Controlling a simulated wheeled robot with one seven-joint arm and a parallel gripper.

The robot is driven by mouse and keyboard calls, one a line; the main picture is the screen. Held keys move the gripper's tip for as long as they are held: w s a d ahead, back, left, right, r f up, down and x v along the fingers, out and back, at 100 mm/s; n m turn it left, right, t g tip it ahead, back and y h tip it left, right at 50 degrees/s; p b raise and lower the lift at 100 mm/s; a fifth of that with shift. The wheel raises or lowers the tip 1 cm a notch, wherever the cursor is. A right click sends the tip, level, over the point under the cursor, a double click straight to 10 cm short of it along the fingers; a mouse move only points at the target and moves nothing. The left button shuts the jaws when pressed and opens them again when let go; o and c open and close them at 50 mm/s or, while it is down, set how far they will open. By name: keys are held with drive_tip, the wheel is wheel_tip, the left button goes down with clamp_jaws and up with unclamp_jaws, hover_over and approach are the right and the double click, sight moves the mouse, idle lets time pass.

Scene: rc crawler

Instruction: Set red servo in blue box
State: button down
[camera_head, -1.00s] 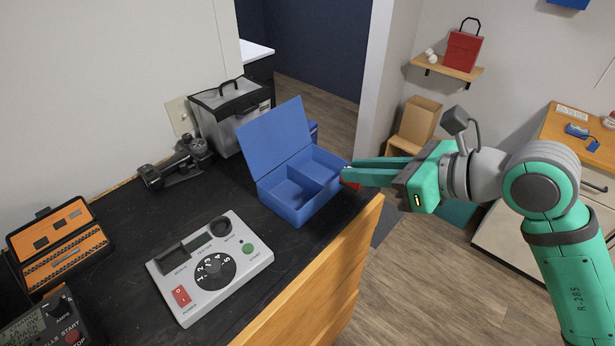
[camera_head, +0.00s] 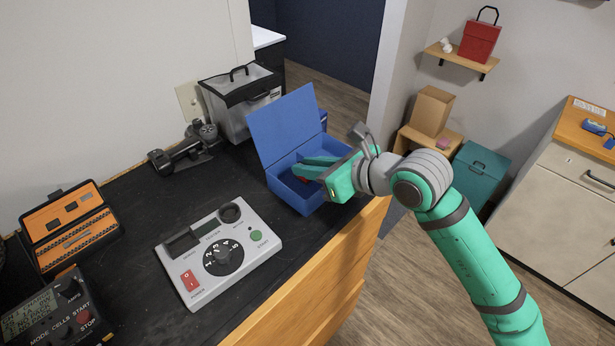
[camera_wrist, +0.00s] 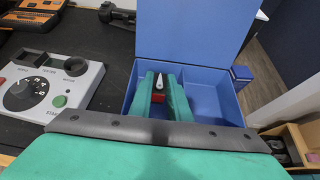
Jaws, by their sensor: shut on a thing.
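The blue box (camera_head: 291,196) stands near the counter's right edge with its lid (camera_head: 283,128) open and raised at the back. It is divided into compartments. My gripper (camera_head: 303,169) reaches over the box from the right, with its green fingers at or just inside the opening. It is shut on the red servo (camera_head: 302,180), which is partly hidden by the fingers. In the wrist view the red servo (camera_wrist: 158,97) sits between the two fingers, with a pale pointed horn above it, over the left part of the box (camera_wrist: 212,104). I cannot tell whether it touches the floor.
A grey control panel (camera_head: 217,253) with a dial lies left of the box. A clear case with a black lid (camera_head: 240,100) stands behind. An orange case (camera_head: 66,230) and a charger (camera_head: 50,315) are at the far left. The black counter between them is partly clear.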

drive_tip(key=shift+w+a+f, duration=0.1)
drive_tip(key=shift+a+f, duration=0.05)
drive_tip(key=shift+f, duration=0.8)
drive_tip(key=shift+w+a+f, duration=0.1)
drive_tip(key=shift+f, duration=0.85)
drive_tip(key=shift+f, duration=0.1)
drive_tip(key=c, duration=1.7)
unclamp_jaws()
drive_tip(key=shift+o, duration=0.2)
drive_tip(key=shift+r, duration=0.2)
drive_tip(key=v, duration=1.2)
drive_tip(key=shift+f, duration=0.1)
